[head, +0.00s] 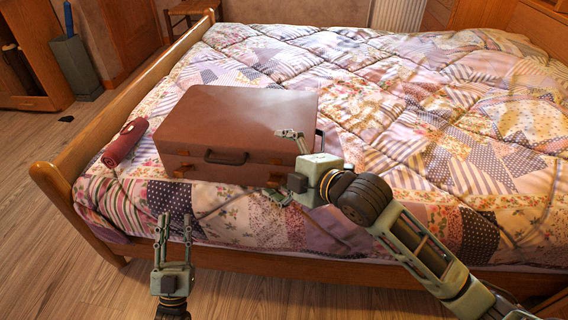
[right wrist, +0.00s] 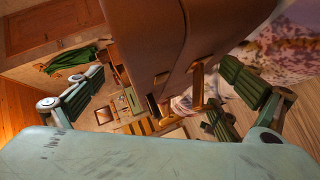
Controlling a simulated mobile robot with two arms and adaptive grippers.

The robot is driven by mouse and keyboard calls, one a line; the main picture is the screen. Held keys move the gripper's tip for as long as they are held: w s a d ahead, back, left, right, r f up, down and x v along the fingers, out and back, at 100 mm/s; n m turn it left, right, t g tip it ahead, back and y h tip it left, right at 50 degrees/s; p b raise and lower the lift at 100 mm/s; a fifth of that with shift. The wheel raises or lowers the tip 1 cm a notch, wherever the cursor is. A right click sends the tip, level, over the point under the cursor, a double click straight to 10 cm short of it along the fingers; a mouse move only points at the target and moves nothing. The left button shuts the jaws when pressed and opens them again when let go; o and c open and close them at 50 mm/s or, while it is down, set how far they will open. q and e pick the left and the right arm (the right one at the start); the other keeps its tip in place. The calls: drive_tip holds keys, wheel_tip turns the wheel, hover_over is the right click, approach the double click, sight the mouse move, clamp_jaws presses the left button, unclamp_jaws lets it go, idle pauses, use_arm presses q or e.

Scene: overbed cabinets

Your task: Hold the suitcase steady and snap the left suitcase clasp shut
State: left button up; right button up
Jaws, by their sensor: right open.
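A closed brown suitcase (head: 235,115) lies flat on the bed, its handle (head: 226,158) side facing me. The left suitcase clasp (head: 183,171) is a small brass piece left of the handle; I cannot tell if it is latched. My right gripper (head: 284,165) is open at the suitcase's front right corner, one finger above the lid and one low at the front. In the right wrist view its fingers (right wrist: 160,90) are spread either side of the suitcase (right wrist: 150,35), and brass clasp parts (right wrist: 197,86) show. My left gripper (head: 174,224) is open and empty, in front of the bed, apart from the suitcase.
A rolled dark red item (head: 125,142) lies on the bed left of the suitcase. The wooden bed frame (head: 110,110) runs along the left. The patchwork quilt (head: 420,110) is clear behind and right of the suitcase. Wooden floor (head: 60,270) is free at the left.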

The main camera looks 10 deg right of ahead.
drive_tip(key=shift+c, duration=0.4)
drive_tip(key=shift+r, duration=0.1)
drive_tip(key=c, duration=2.3)
drive_tip(key=o, duration=2.2)
drive_tip(key=shift+c, duration=0.7)
drive_tip(key=c, duration=2.1)
drive_tip(key=shift+o, duration=0.2)
use_arm(q)
clamp_jaws()
